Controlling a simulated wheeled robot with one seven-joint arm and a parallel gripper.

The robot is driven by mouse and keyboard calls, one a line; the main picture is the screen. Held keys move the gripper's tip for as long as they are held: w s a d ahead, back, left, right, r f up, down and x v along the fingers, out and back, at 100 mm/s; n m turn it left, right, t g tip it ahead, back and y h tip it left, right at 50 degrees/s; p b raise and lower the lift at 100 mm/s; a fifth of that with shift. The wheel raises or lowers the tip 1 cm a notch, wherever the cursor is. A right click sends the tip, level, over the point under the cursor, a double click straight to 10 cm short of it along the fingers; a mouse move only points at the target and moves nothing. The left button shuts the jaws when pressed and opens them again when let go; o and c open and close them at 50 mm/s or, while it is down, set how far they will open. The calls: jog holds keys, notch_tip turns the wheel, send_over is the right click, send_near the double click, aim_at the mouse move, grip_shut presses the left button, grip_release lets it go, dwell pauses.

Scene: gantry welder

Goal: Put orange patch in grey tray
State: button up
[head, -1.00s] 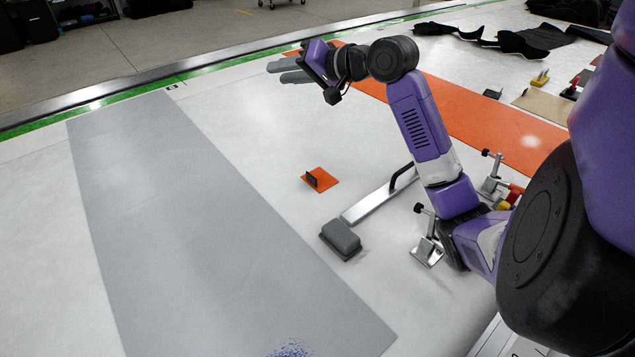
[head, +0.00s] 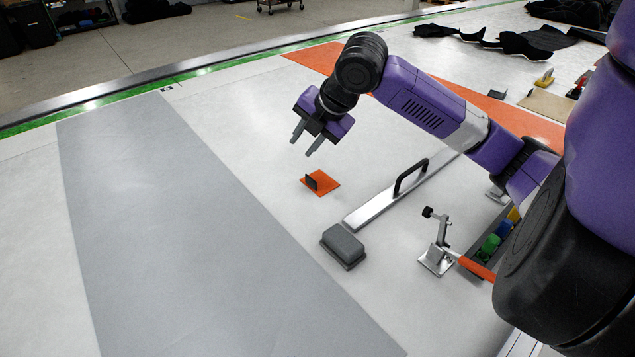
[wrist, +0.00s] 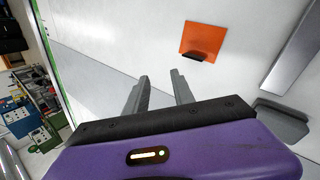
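The orange patch (head: 326,184) is a small flat square with a dark upright grip on it. It lies on the white table between the grey sheet and the metal bar. It also shows in the wrist view (wrist: 203,38), ahead of the fingers. My gripper (head: 302,147) is above the table, up and left of the patch in the head view, with its fingers apart, pointing down and empty. The fingers also show in the wrist view (wrist: 160,85). I cannot make out a grey tray for certain; a grey block-like thing (head: 343,245) sits below the patch.
A long grey sheet (head: 170,220) covers the left of the table. A metal bar with a black handle (head: 400,195) lies right of the patch. A clamp (head: 437,245) and a bin with coloured items (head: 490,247) stand further right. An orange strip (head: 480,100) lies behind my arm.

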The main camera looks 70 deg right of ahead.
aim_at(311, 178)
jog(key=shift+s+d+f+n+g+p, duration=0.2)
jog(key=shift+f+n+g, duration=0.15)
jog(key=shift+f+n, duration=1.65)
jog(key=shift+s+d+f+n+g+p, duration=0.1)
jog(key=shift+s+f+n+g+p, duration=0.2)
jog(key=shift+f+n, duration=1.7)
jog(key=shift+s+d+f+n+g+p, duration=0.15)
jog(key=shift+f+n+g, duration=0.2)
jog(key=shift+f+n, duration=1.65)
jog(key=shift+r+n, duration=0.7)
jog(key=shift+r, duration=0.05)
grip_shut()
